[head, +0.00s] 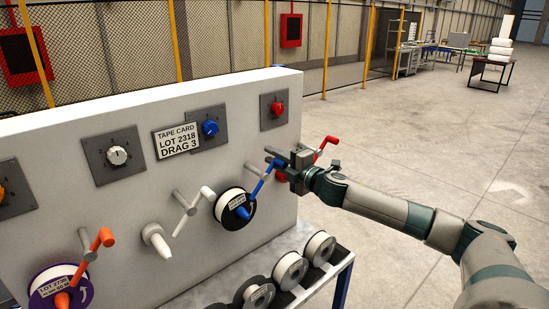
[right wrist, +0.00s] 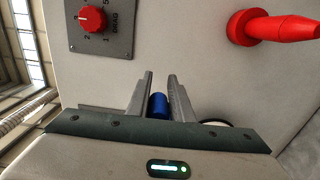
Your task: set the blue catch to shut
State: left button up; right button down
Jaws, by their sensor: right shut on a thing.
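The blue catch (head: 258,187) is a slanting lever at the right part of the pale panel, just above a black-and-white labelled reel (head: 233,208) with a blue hub. My right gripper (head: 275,163) is at the catch's upper end and shut on it. In the right wrist view, the catch's blue round end (right wrist: 158,106) sits between the two grey fingers. The gripper hides part of the catch's upper end and its mount. My left gripper is not in view.
A red lever (head: 326,146) stands just right of my right gripper. A white lever (head: 188,211) and an orange lever (head: 94,247) are to the left. Drag knobs, one blue (head: 210,128) and one red (head: 278,108), sit above. Several reels (head: 290,270) lie on a rack below.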

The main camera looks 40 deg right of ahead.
jog(key=c, duration=1.9)
grip_release()
jog(key=shift+a, duration=0.3)
jog(key=shift+o, duration=1.4)
jog(key=shift+a+r, duration=0.1)
jog(key=shift+a, duration=0.15)
jog(key=shift+s+d, duration=0.2)
